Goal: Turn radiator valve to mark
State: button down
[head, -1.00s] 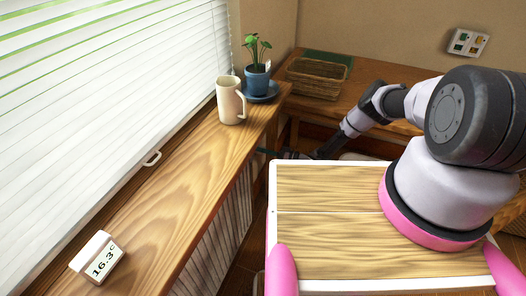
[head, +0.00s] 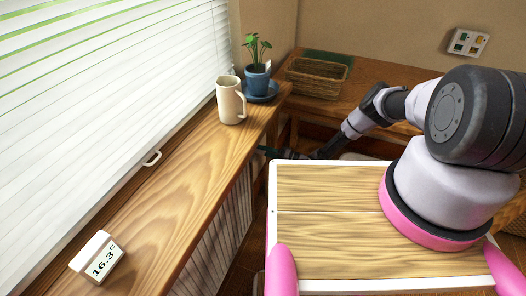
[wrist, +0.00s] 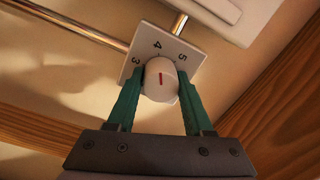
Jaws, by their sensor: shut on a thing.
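The radiator valve knob (wrist: 160,84) is white and rounded with a red line on its face. It shows in the wrist view in front of a pale dial plate (wrist: 168,47) marked 3, 4 and 5. The red line points up the picture, close to the 4 and the small tick beside it. My gripper (wrist: 160,92) has its two green fingers shut on the knob, one on each side. In the head view my gripper (head: 272,152) is below the sill's edge, and the knob is hidden there.
Copper pipes (wrist: 75,22) run by the dial. The wooden sill (head: 165,185) carries a mug (head: 229,101), a potted plant (head: 257,80) and a display (head: 98,258) reading 16.3. A desk with a basket (head: 317,77) stands behind. The radiator (head: 215,235) is under the sill.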

jog(key=shift+c, duration=1.5)
grip_release()
jog(key=v, duration=1.1)
